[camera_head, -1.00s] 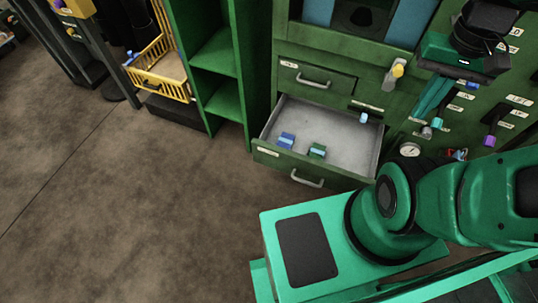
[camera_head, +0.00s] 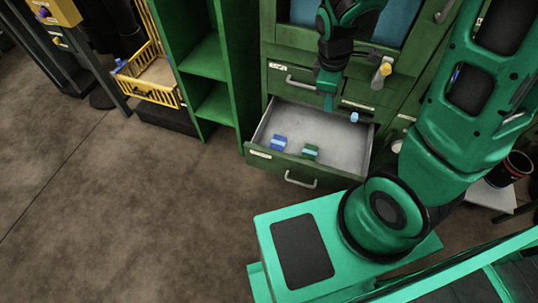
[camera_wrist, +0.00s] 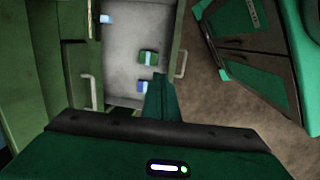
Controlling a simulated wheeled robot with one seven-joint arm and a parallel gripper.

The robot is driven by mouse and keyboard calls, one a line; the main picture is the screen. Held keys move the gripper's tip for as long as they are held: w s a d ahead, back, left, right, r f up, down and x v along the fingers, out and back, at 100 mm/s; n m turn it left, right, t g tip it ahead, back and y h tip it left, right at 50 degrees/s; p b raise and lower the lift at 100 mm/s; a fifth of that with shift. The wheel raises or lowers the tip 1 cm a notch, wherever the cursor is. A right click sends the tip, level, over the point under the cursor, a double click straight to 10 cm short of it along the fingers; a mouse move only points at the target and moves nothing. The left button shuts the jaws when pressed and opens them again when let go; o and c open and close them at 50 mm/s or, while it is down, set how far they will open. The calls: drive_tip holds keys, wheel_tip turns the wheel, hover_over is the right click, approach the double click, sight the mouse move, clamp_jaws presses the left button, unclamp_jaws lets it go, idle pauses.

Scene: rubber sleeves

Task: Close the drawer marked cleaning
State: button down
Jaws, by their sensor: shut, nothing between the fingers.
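A green drawer (camera_head: 262,158) stands pulled out low in the green cabinet. Its front has a bar handle (camera_head: 300,181) and a small pale label too small to read. It also shows in the wrist view (camera_wrist: 122,20), with its front on the right. Inside lie a blue block (camera_head: 278,143), a green block (camera_head: 309,151) and a small light-blue item (camera_head: 354,118). My gripper (camera_head: 328,105) is shut and empty, pointing down above the drawer's rear part. In the wrist view my fingers (camera_wrist: 160,85) overlap the drawer near its front panel. Contact cannot be told.
A shut drawer (camera_head: 305,80) with a handle sits just above the open one. A yellow-tipped fitting (camera_head: 383,70) sticks out right of it. Green shelving (camera_head: 212,100) and a yellow basket (camera_head: 150,92) stand left. The floor (camera_head: 140,210) before the drawer's left is clear.

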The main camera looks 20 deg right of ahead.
drive_tip(key=w+a+f+n, duration=0.3)
drive_tip(key=a+f+n, duration=0.5)
drive_tip(key=a+f, duration=0.1)
drive_tip(key=n+t, duration=0.2)
drive_tip(key=n, duration=0.8)
approach(270, 155)
drive_tip(key=s+a+r, duration=0.3)
drive_tip(key=s, duration=0.2)
drive_tip(key=shift+w+d+f, duration=0.65)
drive_tip(key=shift+w+f, duration=0.2)
drive_tip(key=shift+f, duration=0.7)
drive_tip(key=shift+w+d+f, duration=0.7)
drive_tip(key=shift+w+f, duration=0.2)
drive_tip(key=shift+f, duration=0.6)
drive_tip(key=shift+w+d+f, duration=0.65)
drive_tip(key=shift+w+f, duration=0.2)
drive_tip(key=shift+f, duration=0.7)
